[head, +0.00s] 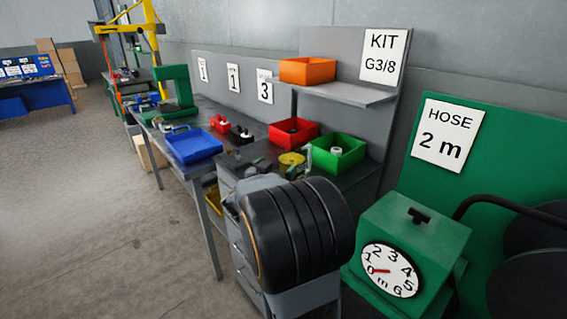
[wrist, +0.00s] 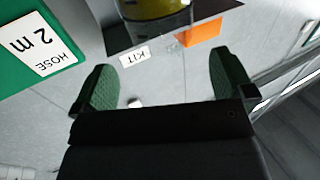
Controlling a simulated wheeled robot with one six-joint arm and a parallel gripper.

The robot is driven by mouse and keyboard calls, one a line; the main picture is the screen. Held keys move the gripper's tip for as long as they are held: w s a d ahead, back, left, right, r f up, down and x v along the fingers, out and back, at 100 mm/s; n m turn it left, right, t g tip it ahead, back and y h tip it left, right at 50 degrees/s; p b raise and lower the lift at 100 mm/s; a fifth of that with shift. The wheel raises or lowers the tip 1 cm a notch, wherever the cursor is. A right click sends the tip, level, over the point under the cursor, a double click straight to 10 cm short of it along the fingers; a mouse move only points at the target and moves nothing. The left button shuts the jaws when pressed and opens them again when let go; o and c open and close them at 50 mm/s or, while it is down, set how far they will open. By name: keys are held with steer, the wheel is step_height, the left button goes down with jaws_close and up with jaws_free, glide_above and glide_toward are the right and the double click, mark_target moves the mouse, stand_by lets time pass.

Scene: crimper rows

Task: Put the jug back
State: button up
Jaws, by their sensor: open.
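My gripper (wrist: 164,80) is open in the wrist view. Its two green-padded fingers stand wide apart with nothing held between them. A yellow rounded thing (wrist: 155,8), partly cut off by the top edge of the wrist view, lies beyond the fingertips and apart from them. In the head view a small yellow round thing (head: 291,160) sits on the bench between the red and green bins. I cannot tell whether either is the jug. No other thing shows clearly as a jug. My gripper's fingers cannot be made out in the head view.
The workbench (head: 240,150) carries a blue tray (head: 192,146), a red bin (head: 293,132) and a green bin (head: 339,152). An orange bin (head: 307,70) stands on the shelf (head: 350,94). A green dial box (head: 415,238) stands at right, by the hose sign (head: 448,134). Floor at left is clear.

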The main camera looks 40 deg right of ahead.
steer(key=w+a+f+n+t+y, duration=0.1)
steer(key=w+a+n+t+y, duration=0.1)
steer(key=a+n+t+y, duration=0.65)
steer(key=w+a+f+n+g+y, duration=0.15)
steer(key=a+y, duration=0.35)
steer(key=a, duration=0.8)
steer(key=s+a+f+n+g+y, duration=0.2)
steer(key=s+a+f+g, duration=0.1)
steer(key=s, duration=0.5)
steer(key=s+a+f+n+g+y, duration=0.1)
steer(key=s+a+f+g, duration=0.3)
steer(key=s, duration=0.5)
steer(key=shift+a+n+g+y, duration=0.35)
steer(key=shift+a+n+g, duration=0.25)
steer(key=shift+n+g, duration=0.3)
